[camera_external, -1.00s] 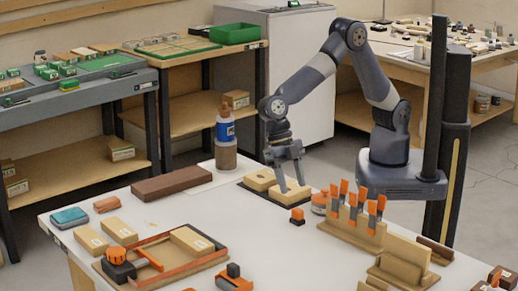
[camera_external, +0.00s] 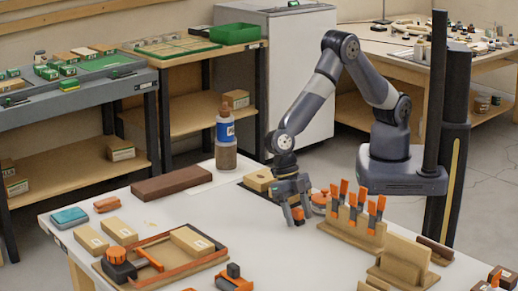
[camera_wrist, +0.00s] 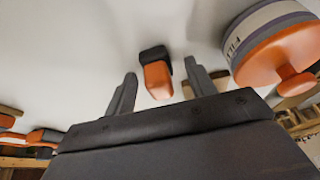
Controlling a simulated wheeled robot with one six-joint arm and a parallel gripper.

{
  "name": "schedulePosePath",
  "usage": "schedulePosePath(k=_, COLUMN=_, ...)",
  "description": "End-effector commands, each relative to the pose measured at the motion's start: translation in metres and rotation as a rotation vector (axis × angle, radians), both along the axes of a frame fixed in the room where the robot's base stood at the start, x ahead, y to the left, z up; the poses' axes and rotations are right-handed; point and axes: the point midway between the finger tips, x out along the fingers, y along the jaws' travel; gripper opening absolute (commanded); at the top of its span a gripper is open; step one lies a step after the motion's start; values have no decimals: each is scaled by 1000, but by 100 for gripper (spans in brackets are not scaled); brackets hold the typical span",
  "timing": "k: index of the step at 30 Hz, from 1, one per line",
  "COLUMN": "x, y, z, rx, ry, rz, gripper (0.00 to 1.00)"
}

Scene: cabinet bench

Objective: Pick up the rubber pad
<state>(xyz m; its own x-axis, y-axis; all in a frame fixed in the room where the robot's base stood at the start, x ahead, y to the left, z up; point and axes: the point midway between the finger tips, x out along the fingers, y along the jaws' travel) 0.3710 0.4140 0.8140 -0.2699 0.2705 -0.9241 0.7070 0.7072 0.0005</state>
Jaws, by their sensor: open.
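A small orange and black block (camera_external: 299,217), seemingly the rubber pad, lies on the white bench top. It is partly hidden behind my fingers in the external view. In the wrist view the block (camera_wrist: 157,80) shows its orange end toward me and its black end away. My gripper (camera_external: 298,219) is low over it, pointing down. In the wrist view my gripper (camera_wrist: 161,73) is open, with one finger on each side of the block and visible gaps. Nothing is held.
A round tin with an orange knob (camera_wrist: 280,55) is close to the right finger. A wooden rack with orange-handled tools (camera_external: 350,230) stands to the right. Pale wooden blocks (camera_external: 259,180) lie behind my gripper. Bare bench top lies to the left.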

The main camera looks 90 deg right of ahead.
Motion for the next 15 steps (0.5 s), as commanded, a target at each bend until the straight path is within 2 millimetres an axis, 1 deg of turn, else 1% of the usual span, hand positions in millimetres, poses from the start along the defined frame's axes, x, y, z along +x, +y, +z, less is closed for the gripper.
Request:
schedulePosePath(k=2, x=0, y=0, z=0, rx=0, ry=0, rz=0, gripper=52)
schedulePosePath(k=15, x=0, y=0, z=0, rx=0, ry=0, rz=0, gripper=16)
